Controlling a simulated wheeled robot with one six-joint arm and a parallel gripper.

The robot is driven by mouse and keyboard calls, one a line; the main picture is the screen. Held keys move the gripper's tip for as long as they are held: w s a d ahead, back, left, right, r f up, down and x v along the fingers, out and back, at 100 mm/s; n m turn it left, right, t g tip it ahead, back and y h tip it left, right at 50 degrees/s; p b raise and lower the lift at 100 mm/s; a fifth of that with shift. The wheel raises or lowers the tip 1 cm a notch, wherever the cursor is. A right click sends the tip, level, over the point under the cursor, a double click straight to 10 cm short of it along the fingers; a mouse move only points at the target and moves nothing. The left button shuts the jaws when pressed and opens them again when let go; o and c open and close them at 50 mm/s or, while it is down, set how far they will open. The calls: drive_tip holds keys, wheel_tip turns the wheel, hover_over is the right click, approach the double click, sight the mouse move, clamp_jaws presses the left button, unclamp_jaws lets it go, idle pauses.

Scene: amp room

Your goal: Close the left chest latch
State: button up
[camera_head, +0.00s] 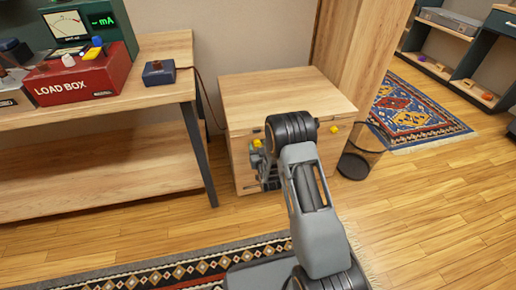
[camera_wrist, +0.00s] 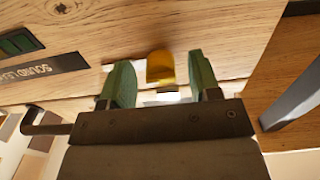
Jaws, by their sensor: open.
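The wooden chest (camera_head: 275,92) stands on the floor in the middle, and its lid looks shut. The left latch (camera_head: 257,143) is a yellow tab on the chest's front. The right latch (camera_head: 334,129) is a similar yellow tab further right. My gripper (camera_head: 262,168) is at the chest's front, close to the left latch and partly hidden by my arm. In the wrist view, the yellow tab of the left latch (camera_wrist: 160,68) shows between the green fingers of my gripper (camera_wrist: 160,80). The fingers are open, with a visible gap on both sides of the tab.
A workbench (camera_head: 140,85) with a red load box (camera_head: 82,78) and a meter stands on the left. A black wire bin (camera_head: 358,155) is right of the chest. A patterned rug (camera_head: 415,108) lies back right. The wood floor at the right is clear.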

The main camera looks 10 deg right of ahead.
drive_tip(key=c, duration=0.9)
drive_tip(key=shift+f+n, duration=0.1)
drive_tip(key=shift+n, duration=0.2)
drive_tip(key=n+b, duration=0.2)
drive_tip(key=n, duration=0.1)
drive_tip(key=shift+d, duration=0.1)
drive_tip(key=n+b, duration=0.2)
drive_tip(key=n, duration=1.2)
drive_tip(key=shift+d+r, duration=0.1)
drive_tip(key=shift+r, duration=0.2)
drive_tip(key=shift+n, duration=0.3)
